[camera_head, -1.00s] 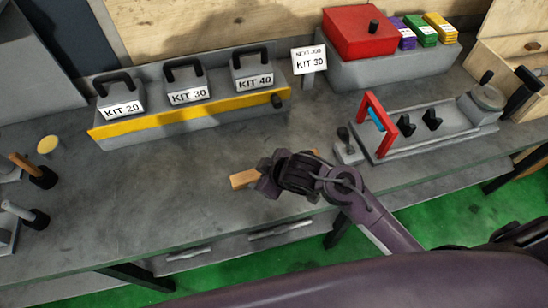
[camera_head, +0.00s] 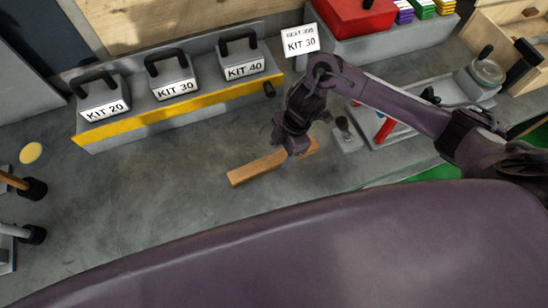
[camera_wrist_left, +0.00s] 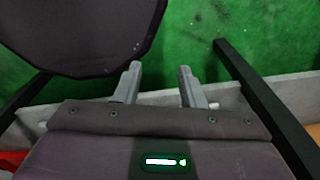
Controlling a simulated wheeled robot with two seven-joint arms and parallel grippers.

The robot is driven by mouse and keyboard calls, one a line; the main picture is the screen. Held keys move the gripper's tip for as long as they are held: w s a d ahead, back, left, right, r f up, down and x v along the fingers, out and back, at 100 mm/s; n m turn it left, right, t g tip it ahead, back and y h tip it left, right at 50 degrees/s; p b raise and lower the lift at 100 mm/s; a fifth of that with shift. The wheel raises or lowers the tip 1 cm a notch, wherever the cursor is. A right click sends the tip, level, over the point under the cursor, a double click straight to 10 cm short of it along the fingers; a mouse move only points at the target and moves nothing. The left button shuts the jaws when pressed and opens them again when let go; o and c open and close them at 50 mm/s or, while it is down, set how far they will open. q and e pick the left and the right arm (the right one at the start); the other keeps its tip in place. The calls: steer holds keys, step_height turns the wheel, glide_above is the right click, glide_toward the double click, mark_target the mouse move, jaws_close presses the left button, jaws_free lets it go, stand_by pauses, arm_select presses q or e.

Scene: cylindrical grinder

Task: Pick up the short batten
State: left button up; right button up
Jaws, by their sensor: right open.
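The short batten (camera_head: 257,170) is a plain light-brown wooden bar lying flat and slantwise on the grey bench top in the head view. My right gripper (camera_head: 291,151) hangs over the right half of the batten, fingers pointing down. It is open, and the arm and gripper hide part of the bar. I cannot tell how high the fingertips are above the wood. My left gripper (camera_wrist_left: 159,84) shows only in the left wrist view. Its two grey fingers stand apart with nothing between them, over green floor.
A rack with a yellow front (camera_head: 180,103) holds kit weights behind the batten. A fixture with a red handle (camera_head: 384,130) is at right. Bench left of the batten is clear.

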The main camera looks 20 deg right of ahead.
mark_target(275, 159)
steer(key=x, duration=0.3)
steer(key=shift+a+f+p, duration=0.25)
steer(key=shift+p, duration=0.05)
steer(key=shift+f, duration=0.15)
arm_select(q)
steer(key=shift+w+r, duration=0.6)
steer(key=shift+w, duration=0.1)
arm_select(e)
steer(key=c, duration=1.2)
steer(key=shift+o, duration=0.2)
